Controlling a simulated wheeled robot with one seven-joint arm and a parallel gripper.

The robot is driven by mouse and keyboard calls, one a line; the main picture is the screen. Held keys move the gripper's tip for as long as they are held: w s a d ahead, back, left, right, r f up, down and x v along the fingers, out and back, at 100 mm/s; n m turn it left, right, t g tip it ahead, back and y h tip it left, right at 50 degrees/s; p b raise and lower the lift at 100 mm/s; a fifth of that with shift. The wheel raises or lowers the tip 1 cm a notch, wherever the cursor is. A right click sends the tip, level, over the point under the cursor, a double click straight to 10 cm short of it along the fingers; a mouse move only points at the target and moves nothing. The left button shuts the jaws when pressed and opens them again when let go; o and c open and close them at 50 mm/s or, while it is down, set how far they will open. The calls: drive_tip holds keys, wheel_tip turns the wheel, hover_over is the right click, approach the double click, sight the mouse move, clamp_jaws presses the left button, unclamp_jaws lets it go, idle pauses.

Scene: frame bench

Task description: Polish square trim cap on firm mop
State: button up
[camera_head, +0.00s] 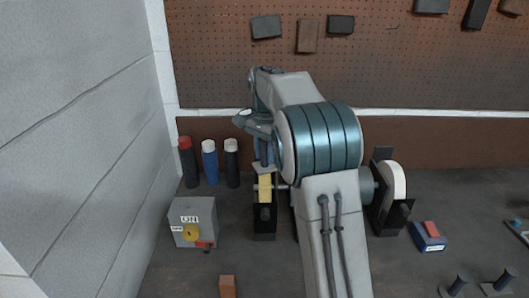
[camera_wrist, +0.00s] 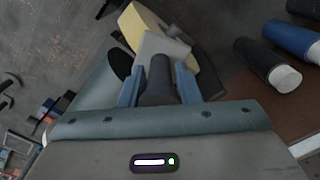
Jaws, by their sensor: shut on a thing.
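My gripper (camera_wrist: 160,88) is shut on a dark grey stem or holder (camera_wrist: 159,76). A light grey, square-edged piece (camera_wrist: 162,44), which looks like the trim cap, sits at the far end of it. The yellow mop wheel (camera_wrist: 143,28) is right behind the cap in the wrist view; whether they touch I cannot tell. In the head view my gripper (camera_head: 263,155) is just above the yellow mop (camera_head: 265,187), at the left end of the polishing machine, and the cap is hidden. A white mop (camera_head: 392,180) is at the machine's right end.
A grey switch box (camera_head: 205,215) with an ON sign and yellow knob stands left. Behind it are red-topped (camera_head: 187,162), blue (camera_head: 209,162) and black (camera_head: 231,163) bottles. A blue box (camera_head: 427,237) and a brown block (camera_head: 227,287) lie on the bench. My arm hides the machine's middle.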

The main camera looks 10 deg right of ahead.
drive_tip(key=shift+r, duration=0.1)
drive_tip(key=shift+r+p, duration=1)
drive_tip(key=shift+p, duration=0.05)
drive_tip(key=shift+f+b, duration=0.6)
drive_tip(key=shift+f, duration=0.5)
idle(0.3)
drive_tip(key=shift+r, duration=0.1)
idle(0.9)
drive_tip(key=shift+r+p, duration=1)
drive_tip(key=shift+f+b, duration=0.55)
drive_tip(key=shift+f, duration=0.55)
drive_tip(key=shift+r, duration=0.2)
idle(1.1)
